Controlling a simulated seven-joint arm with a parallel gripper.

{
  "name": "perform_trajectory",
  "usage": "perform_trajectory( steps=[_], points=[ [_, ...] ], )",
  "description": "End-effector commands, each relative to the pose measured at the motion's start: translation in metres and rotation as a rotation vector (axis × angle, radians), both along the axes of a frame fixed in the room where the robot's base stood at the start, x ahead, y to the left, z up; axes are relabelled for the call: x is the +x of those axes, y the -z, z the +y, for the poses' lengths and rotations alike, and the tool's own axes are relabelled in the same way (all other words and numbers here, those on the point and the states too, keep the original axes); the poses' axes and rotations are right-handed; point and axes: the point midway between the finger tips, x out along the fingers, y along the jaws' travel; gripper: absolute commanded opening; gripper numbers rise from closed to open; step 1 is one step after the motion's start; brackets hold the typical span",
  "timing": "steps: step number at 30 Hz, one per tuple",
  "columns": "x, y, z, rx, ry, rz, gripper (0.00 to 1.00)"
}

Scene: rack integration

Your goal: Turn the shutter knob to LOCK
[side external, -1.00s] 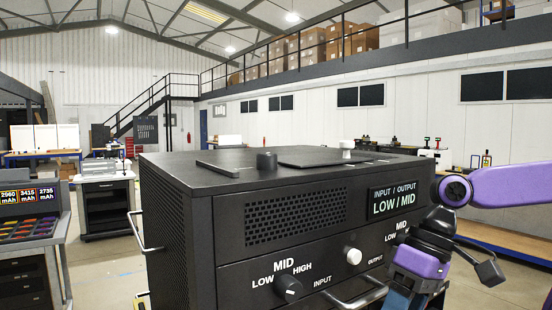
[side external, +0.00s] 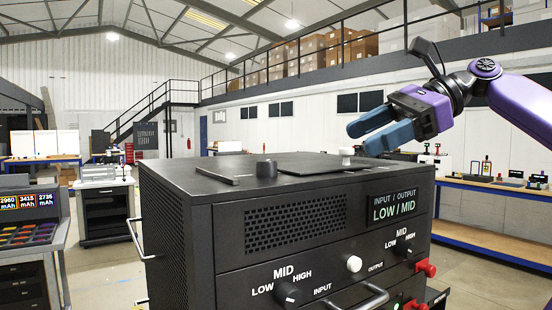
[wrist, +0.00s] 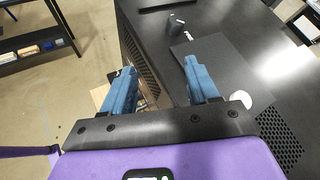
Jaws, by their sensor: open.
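The black cabinet (side external: 270,240) carries a short dark knob (side external: 266,166) on its top, probably the shutter knob. The knob also shows at the top of the wrist view (wrist: 175,23), with a small white marking beside it that is too small to read. A thin dark plate (side external: 310,162) lies on the top, with a white round knob (side external: 346,155) near it. My gripper (side external: 363,137) is open and empty. It is above the cabinet top, to the right of the dark knob and apart from it. In the wrist view its blue fingers (wrist: 160,68) point toward the knob.
The cabinet front has two MID selector knobs (side external: 290,294) (side external: 403,248), a white button (side external: 354,263), handles and a LOW / MID display (side external: 392,208). A flat dark bar (side external: 218,174) lies at the top's left. Air above the cabinet's left half is clear.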

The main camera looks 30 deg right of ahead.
Motion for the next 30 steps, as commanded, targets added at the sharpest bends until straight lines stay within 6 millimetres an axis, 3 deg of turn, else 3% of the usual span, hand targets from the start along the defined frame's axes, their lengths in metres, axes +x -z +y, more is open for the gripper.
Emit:
perform_trajectory(
  steps=[6, 13, 30],
  points=[
    [0.002, -0.022, -0.016, 0.180, 0.169, 0.148, 0.59],
    [0.007, -0.023, -0.012, 0.217, 0.194, 0.180, 0.59],
    [0.062, 0.016, 0.060, 0.213, 0.190, 0.182, 0.59]
  ],
)
